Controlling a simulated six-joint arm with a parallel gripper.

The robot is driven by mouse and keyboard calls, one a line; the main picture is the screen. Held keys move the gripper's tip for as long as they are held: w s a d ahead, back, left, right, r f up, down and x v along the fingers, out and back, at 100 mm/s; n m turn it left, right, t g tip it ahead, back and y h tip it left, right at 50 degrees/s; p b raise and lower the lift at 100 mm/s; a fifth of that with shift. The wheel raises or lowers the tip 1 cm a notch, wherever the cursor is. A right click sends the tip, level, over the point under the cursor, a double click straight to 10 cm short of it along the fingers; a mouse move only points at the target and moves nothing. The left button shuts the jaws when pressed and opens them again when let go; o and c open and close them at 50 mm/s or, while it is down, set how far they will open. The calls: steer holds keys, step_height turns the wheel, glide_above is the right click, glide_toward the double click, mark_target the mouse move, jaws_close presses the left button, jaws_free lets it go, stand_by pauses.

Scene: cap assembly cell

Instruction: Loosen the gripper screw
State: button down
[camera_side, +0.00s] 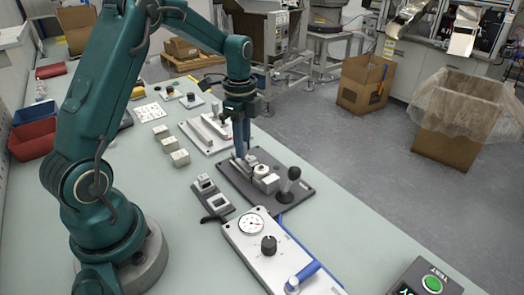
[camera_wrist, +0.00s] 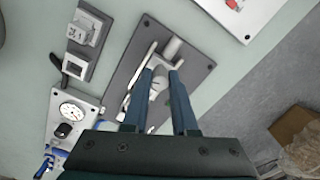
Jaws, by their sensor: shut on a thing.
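The dark plate (camera_side: 303,189) lies mid-table with a metal clamp fixture, a white round part (camera_side: 260,170) and a black-knobbed lever (camera_side: 293,174). My gripper (camera_side: 241,153) points down over the fixture's far-left part. In the wrist view, my two blue fingers (camera_wrist: 160,76) close on a small light-grey part, seemingly the gripper screw (camera_wrist: 158,84), low on the dark plate (camera_wrist: 192,75). The fingers and palm hide much of the fixture, and the lever is out of sight there. In the side view the fingers cover the held screw.
A gauge panel (camera_side: 250,250) with a blue lever stands at the front. A small dark block fixture (camera_side: 211,200) is left of the plate. A white plate with bars (camera_side: 192,130) lies behind. Red and blue bins (camera_side: 33,138) sit far left.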

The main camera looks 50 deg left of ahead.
steer(key=shift+n, duration=0.8)
steer(key=c, duration=0.7)
jaws_free()
steer(key=shift+r, duration=0.1)
steer(key=shift+r, duration=2.55)
